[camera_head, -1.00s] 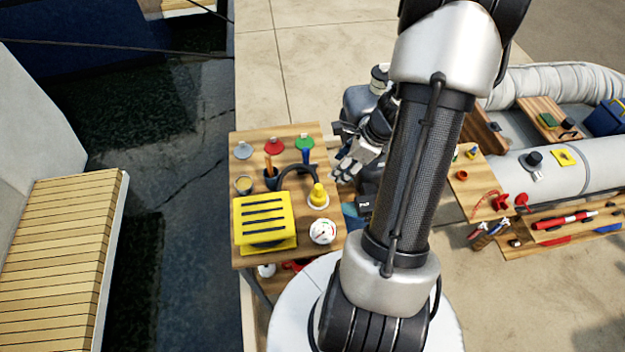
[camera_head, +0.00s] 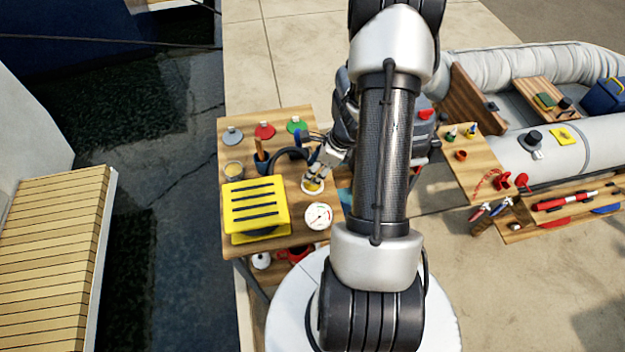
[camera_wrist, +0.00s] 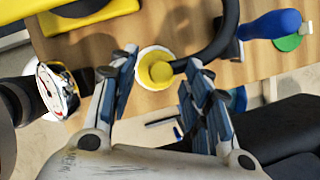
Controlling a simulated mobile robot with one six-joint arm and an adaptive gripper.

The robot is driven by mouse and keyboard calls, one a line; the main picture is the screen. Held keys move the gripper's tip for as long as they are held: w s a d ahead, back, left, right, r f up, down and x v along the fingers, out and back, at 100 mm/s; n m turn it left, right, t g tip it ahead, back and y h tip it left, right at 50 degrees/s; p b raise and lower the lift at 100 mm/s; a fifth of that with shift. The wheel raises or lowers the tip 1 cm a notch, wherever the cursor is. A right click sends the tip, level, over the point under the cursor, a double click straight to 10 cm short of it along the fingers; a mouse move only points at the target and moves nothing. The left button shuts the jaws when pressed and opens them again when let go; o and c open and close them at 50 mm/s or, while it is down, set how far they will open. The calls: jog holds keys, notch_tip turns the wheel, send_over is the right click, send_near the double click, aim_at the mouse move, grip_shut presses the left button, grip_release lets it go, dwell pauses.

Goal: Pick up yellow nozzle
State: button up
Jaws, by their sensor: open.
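The yellow nozzle (camera_head: 312,184) stands on a round white base on the wooden table (camera_head: 285,248). In the head view my gripper (camera_head: 322,172) is right at it and hides part of it. In the wrist view the yellow nozzle (camera_wrist: 157,70) shows from above, its white base around it. My gripper (camera_wrist: 160,85) is open there, one finger on each side and the nozzle a little beyond the tips, between them. I cannot tell whether either finger touches it.
A black curved hose (camera_wrist: 222,40) lies close to the right finger. A white gauge (camera_head: 318,216) stands in front of the nozzle. A yellow slotted box (camera_head: 254,206) is to the left. A blue-handled tool (camera_wrist: 270,24) is at the back. Water lies beyond the table's left side.

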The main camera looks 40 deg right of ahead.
jog(key=shift+b+x, duration=0.4)
jog(key=shift+x, duration=0.85)
jog(key=shift+c, duration=0.4)
grip_shut()
